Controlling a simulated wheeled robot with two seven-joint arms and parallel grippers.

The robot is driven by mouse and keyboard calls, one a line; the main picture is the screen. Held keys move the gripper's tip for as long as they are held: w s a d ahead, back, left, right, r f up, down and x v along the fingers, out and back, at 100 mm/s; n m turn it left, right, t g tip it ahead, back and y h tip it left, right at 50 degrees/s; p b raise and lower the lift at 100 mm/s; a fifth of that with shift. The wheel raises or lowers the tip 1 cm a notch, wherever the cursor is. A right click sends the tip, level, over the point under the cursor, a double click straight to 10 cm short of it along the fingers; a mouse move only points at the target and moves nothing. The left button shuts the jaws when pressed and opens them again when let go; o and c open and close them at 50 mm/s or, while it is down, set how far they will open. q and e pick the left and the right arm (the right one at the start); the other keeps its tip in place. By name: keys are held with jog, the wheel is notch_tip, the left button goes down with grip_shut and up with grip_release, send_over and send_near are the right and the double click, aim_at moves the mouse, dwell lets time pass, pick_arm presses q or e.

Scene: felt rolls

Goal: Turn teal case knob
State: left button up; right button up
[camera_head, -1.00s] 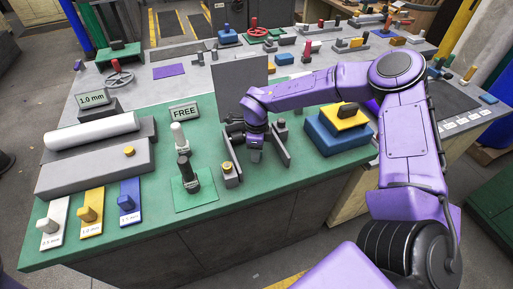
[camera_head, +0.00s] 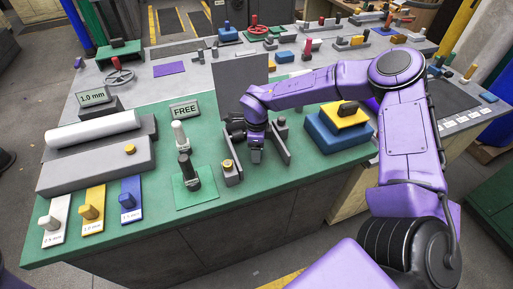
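No case in the camera_head view is clearly teal, so I cannot tell which one the task names. A blue stepped block (camera_head: 325,139) with a yellow top plate (camera_head: 338,121) carries a dark knob (camera_head: 348,107), on the right of the green table. A dark green case (camera_head: 122,54) with a small knob (camera_head: 117,44) stands at the far left back. My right gripper (camera_head: 256,154) points down between low grey walls at the table's middle, left of and apart from the blue block. Its fingertips are too small to read. My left gripper is out of view.
A grey upright panel (camera_head: 240,85) stands behind my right gripper. A black-handled lever (camera_head: 187,171) on a green plate, a FREE sign (camera_head: 185,110) and a white roll (camera_head: 93,131) are to its left. Several coloured pegs on plates line the front left. My purple arm spans the right side.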

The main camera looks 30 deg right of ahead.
notch_tip(320, 180, up, 11)
jog(key=b, duration=0.2)
jog(key=shift+f, duration=0.2)
jog(key=shift+a, duration=0.1)
